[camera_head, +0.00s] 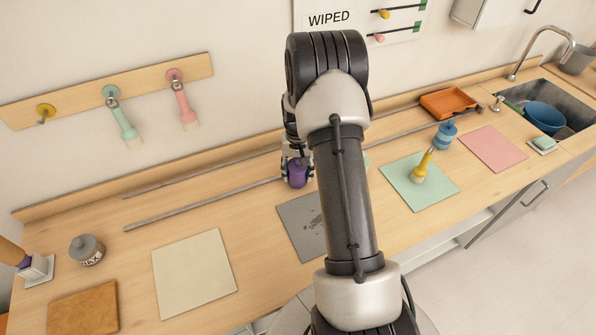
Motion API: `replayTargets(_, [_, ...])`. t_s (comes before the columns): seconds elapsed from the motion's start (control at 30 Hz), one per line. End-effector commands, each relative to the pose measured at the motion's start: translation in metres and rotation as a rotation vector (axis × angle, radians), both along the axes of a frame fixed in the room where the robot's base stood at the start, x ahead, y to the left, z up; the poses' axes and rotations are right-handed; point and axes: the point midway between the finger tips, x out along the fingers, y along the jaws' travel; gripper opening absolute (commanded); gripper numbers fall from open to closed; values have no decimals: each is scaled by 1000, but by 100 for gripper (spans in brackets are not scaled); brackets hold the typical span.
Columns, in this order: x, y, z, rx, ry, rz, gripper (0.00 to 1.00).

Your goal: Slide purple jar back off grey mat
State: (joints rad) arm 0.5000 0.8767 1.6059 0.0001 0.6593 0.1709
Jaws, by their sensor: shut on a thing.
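The purple jar (297,174) stands on the wooden counter, just behind the grey mat, close to the near metal rail. My gripper (297,163) is over the jar from above and shut on it. My arm hides part of the jar's right side and the gripper's upper part. The grey mat (296,222) lies in front of the jar, with dark smudges on it. My arm covers the mat's right part. The jar appears upright and off the mat's back edge, though the exact gap is hard to tell.
A pink mat (493,150) lies further right. A cream mat (195,272) and grey jar (87,249) are left. Metal rails (205,204) run along the back.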

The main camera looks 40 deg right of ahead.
Motion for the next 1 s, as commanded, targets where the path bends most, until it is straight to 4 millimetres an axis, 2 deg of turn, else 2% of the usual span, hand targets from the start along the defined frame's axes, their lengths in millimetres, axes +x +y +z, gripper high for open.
replayTargets(0.63, [0,0,-8,-1,-1,0,20])
replayTargets(0.67, [0,0,-8,-1,-1,0,50])
replayTargets(1.0, [0,0,-8,-1,-1,0,73])
